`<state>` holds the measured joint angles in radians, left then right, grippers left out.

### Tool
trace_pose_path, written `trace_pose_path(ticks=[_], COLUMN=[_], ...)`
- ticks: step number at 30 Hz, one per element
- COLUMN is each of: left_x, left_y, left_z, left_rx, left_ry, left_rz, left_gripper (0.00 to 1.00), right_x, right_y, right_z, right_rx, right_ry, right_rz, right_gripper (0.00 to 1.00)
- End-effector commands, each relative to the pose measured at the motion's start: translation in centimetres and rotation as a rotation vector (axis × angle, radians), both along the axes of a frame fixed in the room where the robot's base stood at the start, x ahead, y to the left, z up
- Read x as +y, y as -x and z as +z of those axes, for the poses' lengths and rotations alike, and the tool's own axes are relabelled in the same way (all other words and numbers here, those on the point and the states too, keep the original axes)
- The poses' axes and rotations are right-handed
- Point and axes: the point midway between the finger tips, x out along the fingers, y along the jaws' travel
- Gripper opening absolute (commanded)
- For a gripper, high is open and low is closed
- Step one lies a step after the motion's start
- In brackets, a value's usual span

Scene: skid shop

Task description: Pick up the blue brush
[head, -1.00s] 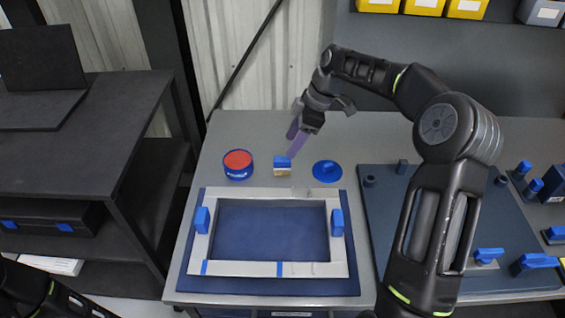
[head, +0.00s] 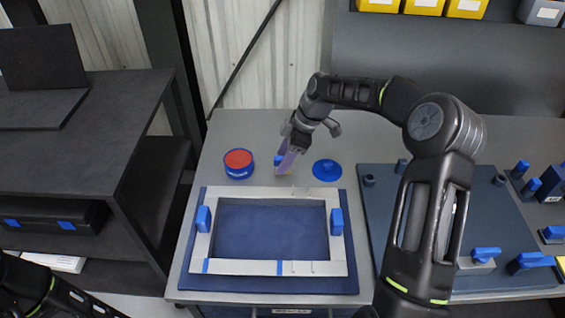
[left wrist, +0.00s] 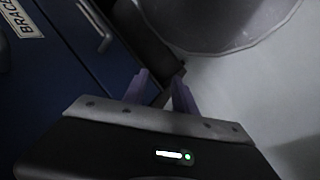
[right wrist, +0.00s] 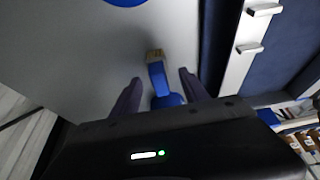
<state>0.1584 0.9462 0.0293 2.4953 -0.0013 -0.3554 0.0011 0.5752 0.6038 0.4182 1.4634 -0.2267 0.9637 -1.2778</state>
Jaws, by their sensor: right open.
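In the right wrist view the brush (right wrist: 157,75) shows a blue handle and a tan bristle end. My right gripper (right wrist: 160,85) is open, with one purple finger on each side of the brush. There is a visible gap on both sides, so the fingers do not appear to touch it. My left gripper (left wrist: 160,85) is open and empty, near a dark blue cabinet front.
In front is a light frame (head: 270,268) with blue clamps on a blue mat (head: 200,284).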

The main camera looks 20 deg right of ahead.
Motion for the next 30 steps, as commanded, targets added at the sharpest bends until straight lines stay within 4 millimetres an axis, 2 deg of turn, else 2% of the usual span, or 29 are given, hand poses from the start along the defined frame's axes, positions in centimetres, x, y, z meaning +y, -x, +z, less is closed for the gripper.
trace_pose_path(ticks=[4,21,30], left_x=[0.00,0.00,0.00], left_y=[0.01,0.01,0.01], left_z=[0.19,0.15,0.15], left_rx=[0.000,0.000,0.000], left_ry=[0.000,0.000,0.000], left_rz=[0.000,0.000,0.000], left_gripper=[0.34,0.34,0.34], right_x=[0.38,0.35,0.34], right_y=[-0.16,-0.17,-0.17], right_z=[-0.95,-0.96,-0.95], right_rx=[0.001,0.000,0.000], right_ry=[0.000,0.000,0.000], right_rz=[0.000,0.000,0.000], right_gripper=[0.53,0.53,0.28])
